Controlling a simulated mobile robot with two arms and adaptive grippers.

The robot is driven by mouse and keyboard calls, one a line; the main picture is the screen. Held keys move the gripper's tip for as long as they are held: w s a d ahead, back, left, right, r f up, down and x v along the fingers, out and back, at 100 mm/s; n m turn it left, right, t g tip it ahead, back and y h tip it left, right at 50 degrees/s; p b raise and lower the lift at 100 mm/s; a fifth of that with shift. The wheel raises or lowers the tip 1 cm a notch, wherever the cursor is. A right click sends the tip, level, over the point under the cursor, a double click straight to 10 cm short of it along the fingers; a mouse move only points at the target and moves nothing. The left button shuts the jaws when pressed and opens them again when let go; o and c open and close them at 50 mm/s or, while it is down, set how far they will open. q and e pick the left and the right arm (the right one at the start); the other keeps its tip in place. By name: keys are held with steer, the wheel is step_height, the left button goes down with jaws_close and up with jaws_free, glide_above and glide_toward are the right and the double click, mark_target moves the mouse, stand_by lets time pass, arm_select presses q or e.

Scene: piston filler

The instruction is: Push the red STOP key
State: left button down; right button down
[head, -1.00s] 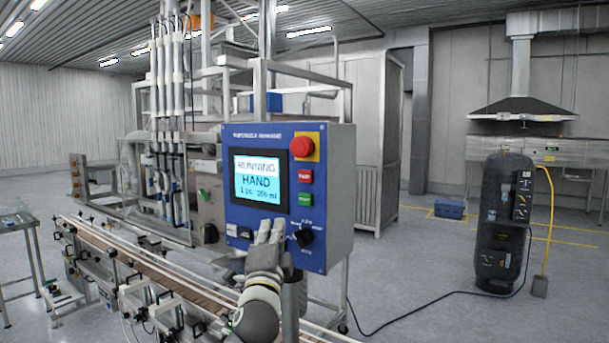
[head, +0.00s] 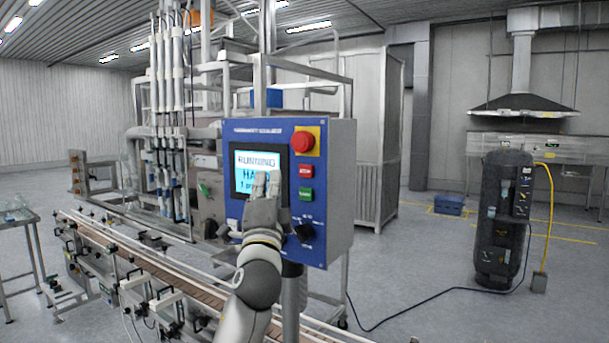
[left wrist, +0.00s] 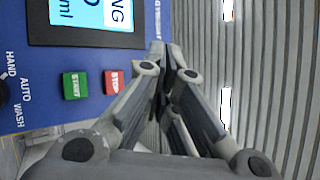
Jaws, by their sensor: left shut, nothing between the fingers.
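The red STOP key (head: 305,171) is a small square key on the right side of the blue control panel (head: 265,131). It sits above the green START key (head: 306,196) and below a round red button on a yellow plate. In the left wrist view the STOP key (left wrist: 113,82) is just left of the fingers, partly covered by one. My left gripper (head: 267,178) is shut and empty, in front of the screen's lower part in the head view, left of the STOP key. I cannot see it touching anything. My right gripper is not in view.
The lit screen (head: 256,161) reads RUNNING and HAND, partly hidden by my gripper. The round red button (head: 302,143) is close above the STOP key. A black selector knob (head: 304,232) is below. The conveyor (head: 130,258) runs at lower left.

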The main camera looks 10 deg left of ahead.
mark_target(305, 171)
arm_select(q)
steer(key=shift+w+d+b, duration=0.5)
steer(key=shift+w+b, duration=0.35)
steer(key=shift+w, duration=0.3)
steer(key=shift+w+d+b, duration=0.5)
steer(key=shift+w+b, duration=0.3)
steer(key=shift+w, duration=0.4)
steer(key=shift+w+d+b, duration=0.5)
steer(key=shift+w+b, duration=0.35)
steer(key=shift+w, duration=0.3)
steer(key=shift+w+d+b, duration=0.15)
steer(key=shift+w+b, duration=0.25)
steer(key=shift+b, duration=0.05)
